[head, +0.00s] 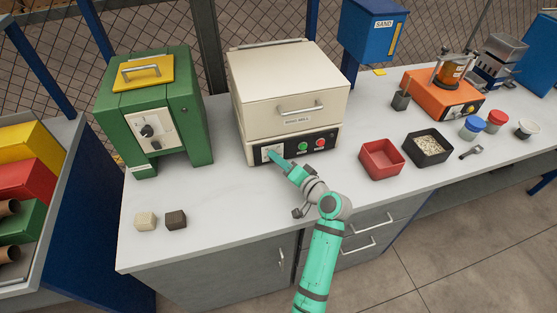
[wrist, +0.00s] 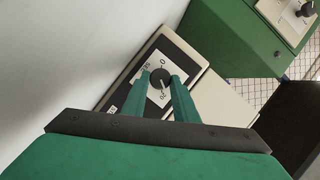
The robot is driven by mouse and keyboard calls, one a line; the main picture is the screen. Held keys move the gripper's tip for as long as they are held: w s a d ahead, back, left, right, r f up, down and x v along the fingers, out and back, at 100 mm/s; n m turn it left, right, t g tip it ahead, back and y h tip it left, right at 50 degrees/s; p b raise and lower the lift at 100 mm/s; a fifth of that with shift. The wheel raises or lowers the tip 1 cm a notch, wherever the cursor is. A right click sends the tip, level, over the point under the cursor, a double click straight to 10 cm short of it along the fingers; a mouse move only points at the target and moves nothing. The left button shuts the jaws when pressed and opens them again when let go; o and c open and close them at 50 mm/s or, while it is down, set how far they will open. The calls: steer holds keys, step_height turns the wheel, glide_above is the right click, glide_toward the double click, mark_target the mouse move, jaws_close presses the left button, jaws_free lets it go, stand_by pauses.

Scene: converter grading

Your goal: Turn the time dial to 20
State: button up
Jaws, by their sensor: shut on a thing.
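The cream machine (head: 285,95) stands on the bench, with a black control panel (head: 329,145) low on its front. My gripper (head: 272,156) reaches the pale dial plate at the panel's left end and covers the dial in the head view. In the wrist view my gripper (wrist: 163,82) has its two green fingers on either side of the round black time dial (wrist: 160,79), shut on it. Small numbers ring the dial on the white plate (wrist: 172,62). A light pointer mark on the dial seems to face the plate's lower side; its exact reading is too small to tell.
A green button (head: 302,147) and a red button (head: 320,143) sit right of the dial. A green machine (head: 185,110) with its own knob stands left.

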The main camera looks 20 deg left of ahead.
steer(key=shift+f+m+y, duration=0.15)
steer(key=shift+m+y, duration=0.25)
steer(key=shift+m, duration=0.4)
steer(key=o, duration=1)
steer(key=shift+d, duration=0.1)
steer(key=v, duration=1)
steer(key=shift+s+d, duration=0.2)
steer(key=shift+d, duration=0.1)
